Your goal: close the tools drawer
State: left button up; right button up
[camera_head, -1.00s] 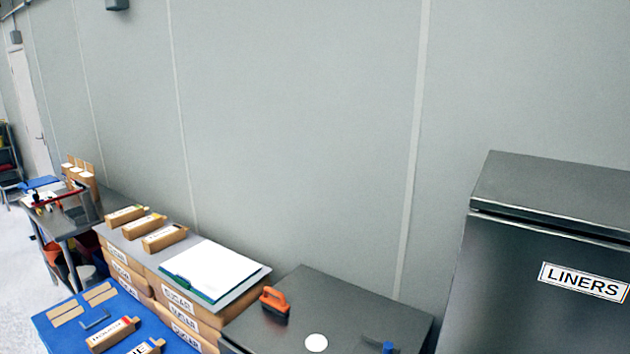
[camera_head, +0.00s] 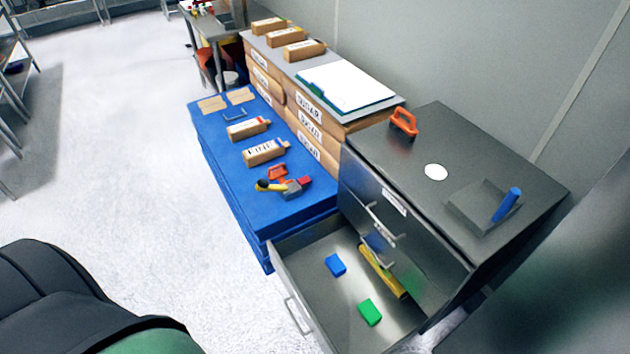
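The lower drawer (camera_head: 275,268) of the grey metal cabinet (camera_head: 440,262) stands pulled well out toward the lower left. Its bar handle (camera_head: 297,315) is on the outer face of its front. In it lie a blue block (camera_head: 335,264), a green block (camera_head: 370,312) and a long yellow item (camera_head: 382,272). The upper drawer front, with a handle (camera_head: 383,222) and a label (camera_head: 394,201) too small to read, looks shut. I cannot read a label on the open drawer. Neither of my grippers is in view.
A blue platform (camera_head: 222,163) with boxes and small tools stands left of the cabinet, close to the open drawer. Stacked sugar boxes (camera_head: 330,150) stand behind it. The floor (camera_head: 130,170) at left is clear. A dark blurred surface fills the right edge.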

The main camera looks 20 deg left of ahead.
aim_at(328, 304)
jog(key=k+j+u, duration=0.15)
jog(key=k+j, duration=0.15)
jog(key=k, duration=0.2)
jog(key=k+j+u, duration=0.2)
jog(key=k, duration=0.25)
jog(key=j, duration=0.1)
